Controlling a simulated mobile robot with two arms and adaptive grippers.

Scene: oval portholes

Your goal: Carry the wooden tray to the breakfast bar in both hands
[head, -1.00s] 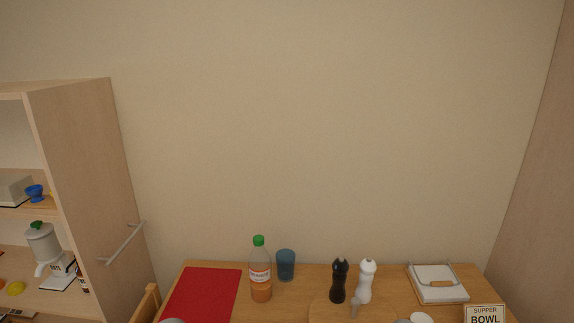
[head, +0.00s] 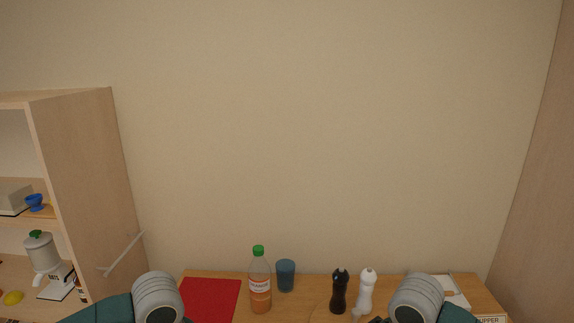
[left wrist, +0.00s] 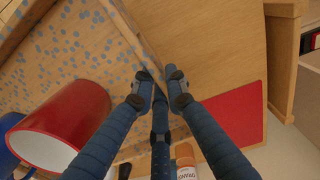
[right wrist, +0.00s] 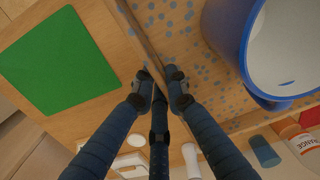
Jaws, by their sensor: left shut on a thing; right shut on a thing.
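The wooden tray has a blue-spotted floor and a raised wooden rim. It shows in the left wrist view (left wrist: 75,50) and in the right wrist view (right wrist: 180,22); it is out of the head view. My left gripper (left wrist: 160,86) is shut on one rim of the tray. My right gripper (right wrist: 160,84) is shut on another stretch of rim. A red mug (left wrist: 72,118) and a blue mug (right wrist: 240,55) stand inside the tray. Wooden tops lie beyond the rim in both wrist views; I cannot tell the tray's height above them.
A wooden top (head: 313,305) by the wall bears a red mat (head: 210,300), an orange-drink bottle (head: 260,285), a blue cup (head: 285,276), a black mill (head: 339,292) and a white mill (head: 366,290). A green mat (right wrist: 60,62) lies beside the tray. A shelf unit (head: 85,180) stands left.

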